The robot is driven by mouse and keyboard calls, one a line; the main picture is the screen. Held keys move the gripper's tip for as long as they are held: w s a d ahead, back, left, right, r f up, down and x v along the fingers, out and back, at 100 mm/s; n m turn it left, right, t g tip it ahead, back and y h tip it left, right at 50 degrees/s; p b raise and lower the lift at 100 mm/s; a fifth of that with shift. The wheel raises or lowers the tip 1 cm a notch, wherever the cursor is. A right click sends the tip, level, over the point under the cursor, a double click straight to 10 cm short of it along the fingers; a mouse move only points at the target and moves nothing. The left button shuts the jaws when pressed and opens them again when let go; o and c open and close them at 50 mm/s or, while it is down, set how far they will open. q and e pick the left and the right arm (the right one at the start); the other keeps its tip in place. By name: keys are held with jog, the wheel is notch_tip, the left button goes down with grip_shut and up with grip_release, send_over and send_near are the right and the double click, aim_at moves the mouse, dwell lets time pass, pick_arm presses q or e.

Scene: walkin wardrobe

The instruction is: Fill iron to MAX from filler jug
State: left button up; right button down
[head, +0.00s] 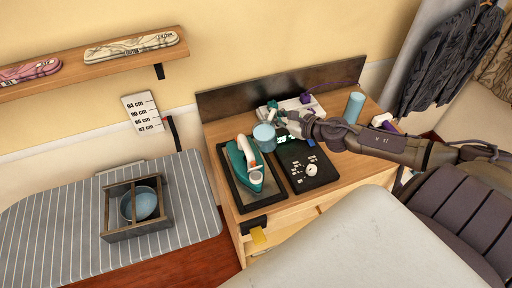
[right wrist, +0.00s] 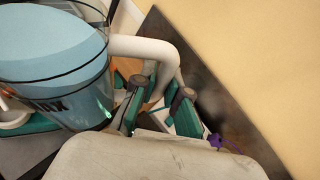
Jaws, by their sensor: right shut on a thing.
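My right gripper (head: 285,132) is shut on the jug's white handle. In the right wrist view the jug (right wrist: 50,60) fills the upper left, with part of the word MAX on its side, and the fingers (right wrist: 157,100) close around the handle (right wrist: 150,48). The iron's water level is not visible. My left gripper is out of view.
A black mat (head: 296,180) with small white pieces lies right of the iron. White and purple items (head: 305,100) and a blue cylinder (head: 354,107) stand farther back. A striped ironing board (head: 60,235) at left carries a wooden box (head: 107,212) holding a blue bowl (head: 140,205).

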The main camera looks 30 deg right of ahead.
jog(key=shift+a+f+n+t+b, duration=0.2)
jog(key=shift+f+n+t+b, duration=0.45)
jog(key=shift+b, duration=0.7)
dwell(1.4)
jog(key=shift+s+a+r+n+t+h+b, duration=0.2)
jog(key=shift+a+r+n+t+h+b, duration=0.1)
jog(key=shift+n+b, duration=0.35)
jog(key=shift+s+a+r+n+t+h+b, duration=0.15)
jog(key=shift+r+n+h+b, duration=0.15)
jog(key=shift+n+b, duration=0.35)
dwell(1.6)
jog(key=shift+s+a+r+n, duration=0.15)
jog(key=shift+a+r+n, duration=0.05)
jog(key=shift+r+n, duration=0.3)
dwell(1.0)
